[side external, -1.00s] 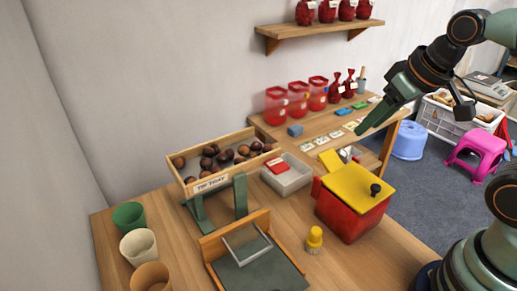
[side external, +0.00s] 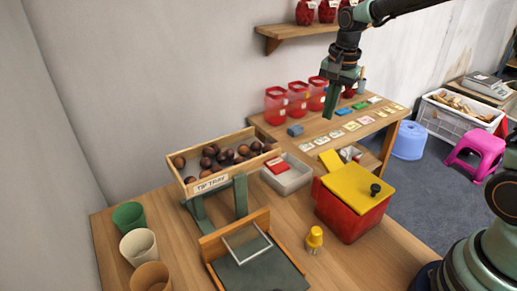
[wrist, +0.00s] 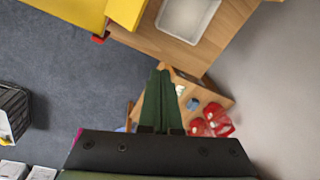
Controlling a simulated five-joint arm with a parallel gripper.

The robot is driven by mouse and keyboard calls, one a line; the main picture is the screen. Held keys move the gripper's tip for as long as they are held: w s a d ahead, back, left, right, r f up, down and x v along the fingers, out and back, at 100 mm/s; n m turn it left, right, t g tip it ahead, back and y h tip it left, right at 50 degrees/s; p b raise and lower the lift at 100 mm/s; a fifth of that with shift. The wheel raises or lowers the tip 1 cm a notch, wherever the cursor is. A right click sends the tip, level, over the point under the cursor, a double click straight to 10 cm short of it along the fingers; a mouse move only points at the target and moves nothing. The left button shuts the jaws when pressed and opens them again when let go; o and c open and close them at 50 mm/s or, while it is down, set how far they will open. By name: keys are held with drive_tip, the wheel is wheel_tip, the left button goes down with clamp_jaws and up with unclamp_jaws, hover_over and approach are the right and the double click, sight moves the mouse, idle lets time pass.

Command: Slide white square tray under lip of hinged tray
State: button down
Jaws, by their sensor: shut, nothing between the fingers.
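The whitish, roughly square tray (side external: 291,186) stands on the wooden table just right of the tip tray, with a red item in it. It also shows in the wrist view (wrist: 188,18) at the top edge, apparently bare in the part seen. The hinged tray is the wooden box marked TIP TRAY (side external: 240,171), held up on green legs, tilted, with several chestnuts inside. The white tray lies beside it, not beneath it. My gripper (side external: 328,114) is shut and empty, pointing down high above the back bench; its green fingers (wrist: 159,75) are together in the wrist view.
A red box with yellow lid (side external: 358,190) stands right of the white tray. A yellow-capped brush (side external: 314,238) and a dark board with wire handle (side external: 258,270) are in front. Red containers (side external: 298,98) stand near my gripper. Cups (side external: 137,247) line the left edge.

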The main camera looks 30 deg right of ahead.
sight(293, 175)
drive_tip(key=w+f+m, duration=0.1)
drive_tip(key=f, duration=0.5)
drive_tip(key=w+d+f+m+g, duration=0.1)
drive_tip(key=f+m, duration=0.1)
drive_tip(key=f, duration=0.4)
drive_tip(key=w+d+f+m, duration=0.1)
drive_tip(key=w+f+m, duration=0.1)
drive_tip(key=f, duration=0.3)
drive_tip(key=shift+d+f+g, duration=0.25)
drive_tip(key=shift+f+g, duration=0.05)
drive_tip(key=shift+f, duration=0.1)
drive_tip(key=shift+w+a, duration=0.15)
drive_tip(key=shift+a, duration=1.85)
drive_tip(key=a, duration=0.4)
drive_tip(key=shift+w+a, duration=0.1)
drive_tip(key=shift+a, duration=0.15)
drive_tip(key=shift+d, duration=0.2)
